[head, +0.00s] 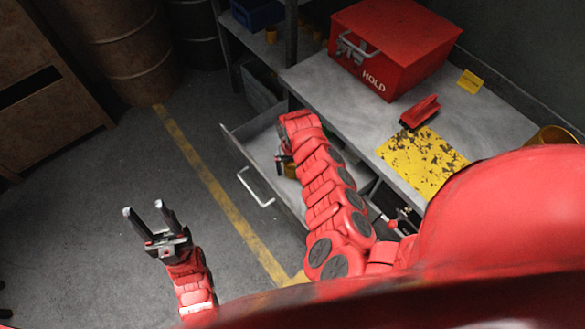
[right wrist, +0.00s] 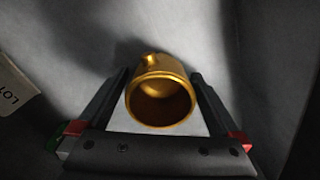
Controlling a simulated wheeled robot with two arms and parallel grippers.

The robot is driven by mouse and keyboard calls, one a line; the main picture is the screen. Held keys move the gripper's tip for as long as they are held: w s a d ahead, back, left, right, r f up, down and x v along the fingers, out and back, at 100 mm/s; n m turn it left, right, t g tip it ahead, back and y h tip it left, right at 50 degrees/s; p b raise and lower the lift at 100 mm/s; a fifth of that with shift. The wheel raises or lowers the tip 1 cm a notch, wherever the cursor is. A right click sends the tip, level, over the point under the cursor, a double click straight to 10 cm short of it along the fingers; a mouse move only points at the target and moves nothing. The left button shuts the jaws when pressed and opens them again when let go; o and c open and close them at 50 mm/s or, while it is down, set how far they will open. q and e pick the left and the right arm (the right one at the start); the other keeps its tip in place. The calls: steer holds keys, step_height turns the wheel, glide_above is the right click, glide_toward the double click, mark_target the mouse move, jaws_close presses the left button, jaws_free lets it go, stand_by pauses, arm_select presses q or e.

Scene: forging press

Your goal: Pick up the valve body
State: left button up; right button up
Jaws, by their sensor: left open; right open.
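The valve body (right wrist: 160,88) is a hollow brass cylinder with a small round stub at its far side. In the right wrist view it lies between the two fingers of my right gripper (right wrist: 160,76), its open end facing the camera. The fingers are open, with narrow gaps visible on both sides. In the head view my right gripper (head: 283,162) reaches down into the open drawer (head: 262,150), and a bit of brass shows beside it, mostly hidden by my arm. My left gripper (head: 143,208) is open and empty above the floor at left.
The drawer's handle (head: 255,188) faces the floor. A card marked LOT (right wrist: 14,88) lies left of the valve body.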

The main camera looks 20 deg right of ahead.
jaws_close()
stand_by(0.5)
steer(key=shift+r, duration=0.15)
